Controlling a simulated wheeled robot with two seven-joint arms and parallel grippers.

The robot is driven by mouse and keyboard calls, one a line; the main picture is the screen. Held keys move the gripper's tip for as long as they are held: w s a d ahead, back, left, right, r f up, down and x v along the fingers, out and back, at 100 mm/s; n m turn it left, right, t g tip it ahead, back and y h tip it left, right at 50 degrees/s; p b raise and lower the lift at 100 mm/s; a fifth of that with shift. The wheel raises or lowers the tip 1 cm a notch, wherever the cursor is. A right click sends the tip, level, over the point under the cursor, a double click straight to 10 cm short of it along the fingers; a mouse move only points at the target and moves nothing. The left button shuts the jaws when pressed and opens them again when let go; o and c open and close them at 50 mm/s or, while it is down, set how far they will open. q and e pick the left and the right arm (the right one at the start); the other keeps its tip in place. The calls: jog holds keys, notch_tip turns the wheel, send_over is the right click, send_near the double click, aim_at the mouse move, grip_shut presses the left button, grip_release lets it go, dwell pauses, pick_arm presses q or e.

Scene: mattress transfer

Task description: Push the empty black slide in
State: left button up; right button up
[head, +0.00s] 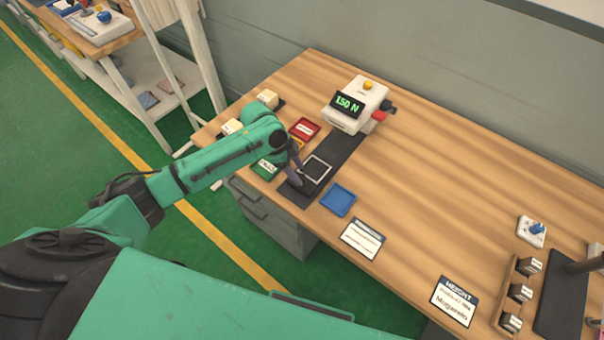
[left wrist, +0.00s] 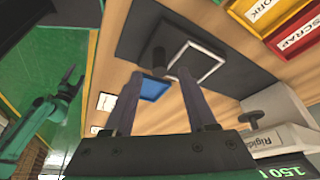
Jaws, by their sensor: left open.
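The black slide (head: 317,169) shows as a dark plate with a white square outline on a dark strip in front of the white press-like device (head: 358,104). Nothing lies inside the outline. In the left wrist view the slide (left wrist: 198,64) is ahead of the fingers, with a dark upright knob (left wrist: 158,60) near its edge. My left gripper (head: 296,172) is open at the slide's near-left end. In the left wrist view its fingers (left wrist: 158,100) stand apart, with the knob seen between them; contact cannot be told. My right gripper (left wrist: 72,76) shows small at the left of that view.
A blue tray (head: 338,200) lies right of the slide. A white card (head: 362,239) lies on the wooden table nearer the front edge. The table's middle right is clear.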

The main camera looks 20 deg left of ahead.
aim_at(302, 176)
pick_arm(q)
jog(key=x, duration=0.3)
jog(key=shift+d+f, duration=0.15)
jog(key=shift+f, duration=0.1)
grip_shut()
dwell(1.1)
